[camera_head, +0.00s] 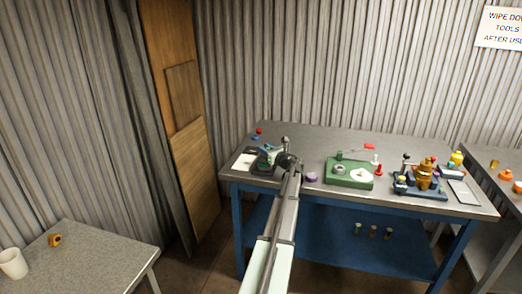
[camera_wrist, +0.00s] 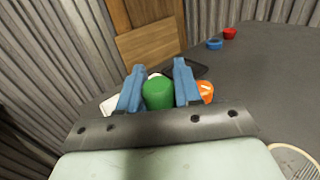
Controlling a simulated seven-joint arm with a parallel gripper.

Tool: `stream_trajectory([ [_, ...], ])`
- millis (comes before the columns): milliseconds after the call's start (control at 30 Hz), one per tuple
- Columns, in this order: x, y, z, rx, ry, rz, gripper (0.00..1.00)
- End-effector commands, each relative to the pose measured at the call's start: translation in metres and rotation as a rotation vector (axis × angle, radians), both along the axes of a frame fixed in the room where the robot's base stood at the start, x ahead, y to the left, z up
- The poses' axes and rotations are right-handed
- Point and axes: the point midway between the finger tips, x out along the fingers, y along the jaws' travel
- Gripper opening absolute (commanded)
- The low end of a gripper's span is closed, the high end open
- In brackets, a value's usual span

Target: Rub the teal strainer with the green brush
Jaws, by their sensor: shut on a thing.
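My gripper (camera_wrist: 158,90) has its blue fingers closed on both sides of a green rounded thing (camera_wrist: 158,94), which looks like the green brush's handle. The brush's far end is hidden behind it. In the head view my gripper (camera_head: 268,158) is low over the left end of the workbench, and its small parts blend with the things there. I cannot make out the teal strainer for sure in either view. In the wrist view an orange thing (camera_wrist: 206,90) lies just right of the fingers. Whether the brush touches anything is hidden.
The grey workbench (camera_head: 320,140) has a white card (camera_head: 244,161) at left, red (camera_wrist: 230,33) and blue (camera_wrist: 214,44) caps behind, a purple thing (camera_head: 311,177), a green tray (camera_head: 336,181) and a dark blue stand (camera_head: 432,194) to the right. A pale round rim (camera_wrist: 297,158) shows at lower right.

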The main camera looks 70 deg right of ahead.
Motion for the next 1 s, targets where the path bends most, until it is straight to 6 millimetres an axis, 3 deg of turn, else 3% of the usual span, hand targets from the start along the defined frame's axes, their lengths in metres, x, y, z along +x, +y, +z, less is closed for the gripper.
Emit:
stream_trajectory([
  [333, -0.026, -0.004, 0.004, -0.001, 0.001, 0.001, 0.03],
  [400, -0.026, -0.003, 0.020, -0.002, 0.000, 0.001, 0.03],
  [1000, -0.026, -0.004, 0.073, -0.001, 0.000, 0.000, 0.03],
])
